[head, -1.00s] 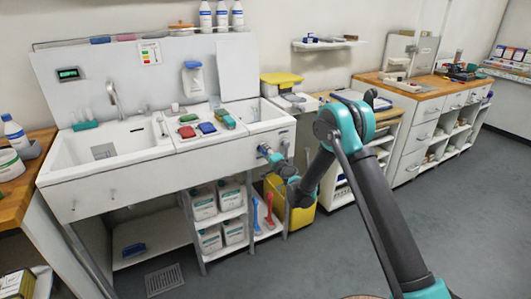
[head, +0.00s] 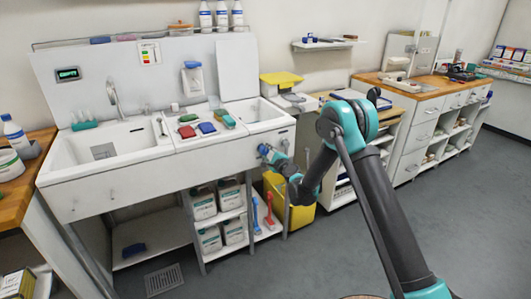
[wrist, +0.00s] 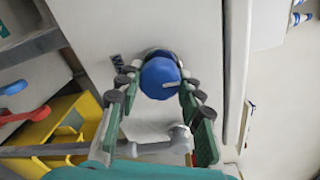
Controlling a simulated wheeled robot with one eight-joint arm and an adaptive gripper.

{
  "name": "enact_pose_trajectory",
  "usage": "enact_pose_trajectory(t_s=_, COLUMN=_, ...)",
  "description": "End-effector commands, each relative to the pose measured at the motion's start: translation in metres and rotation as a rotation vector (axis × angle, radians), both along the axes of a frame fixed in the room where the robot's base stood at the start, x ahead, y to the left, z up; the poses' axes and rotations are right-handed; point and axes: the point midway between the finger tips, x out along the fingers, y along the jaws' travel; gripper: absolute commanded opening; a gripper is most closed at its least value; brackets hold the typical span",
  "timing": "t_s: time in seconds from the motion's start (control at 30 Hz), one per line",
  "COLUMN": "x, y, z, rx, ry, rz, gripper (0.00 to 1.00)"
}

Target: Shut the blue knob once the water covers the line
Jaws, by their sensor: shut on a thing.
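The blue knob (wrist: 158,78) is on the white front panel of the sink unit. It shows round and blue between the fingers of my gripper (wrist: 160,92) in the wrist view. The fingers are shut on the knob from both sides. In the head view my gripper (head: 272,154) is at the right end of the unit's front, below the small right basin (head: 259,112). The large left basin (head: 75,151) has a tall tap (head: 113,96) over it. I cannot make out a water level or a line in either basin.
A small display (head: 68,74) with green lettering is on the backsplash. A red sponge (head: 187,131) and a blue sponge (head: 207,127) lie between the basins. White canisters (head: 205,204) and a yellow bin (head: 301,214) stand below. Open floor is at the right.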

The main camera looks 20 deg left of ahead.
Motion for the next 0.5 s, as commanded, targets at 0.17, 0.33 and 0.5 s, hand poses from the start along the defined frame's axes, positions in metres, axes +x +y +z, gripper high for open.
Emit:
enact_pose_trajectory(t_s=0.17, x=-0.0005, y=-0.0013, z=-0.0012, rx=0.007, ry=0.010, rz=0.001, gripper=0.08)
enact_pose_trajectory(t_s=0.33, x=-0.0006, y=-0.0011, z=-0.0011, rx=0.008, ry=0.011, rz=0.001, gripper=0.08)
enact_pose_trajectory(t_s=0.5, x=-0.0006, y=-0.0011, z=-0.0012, rx=0.008, ry=0.011, rz=0.001, gripper=0.39)
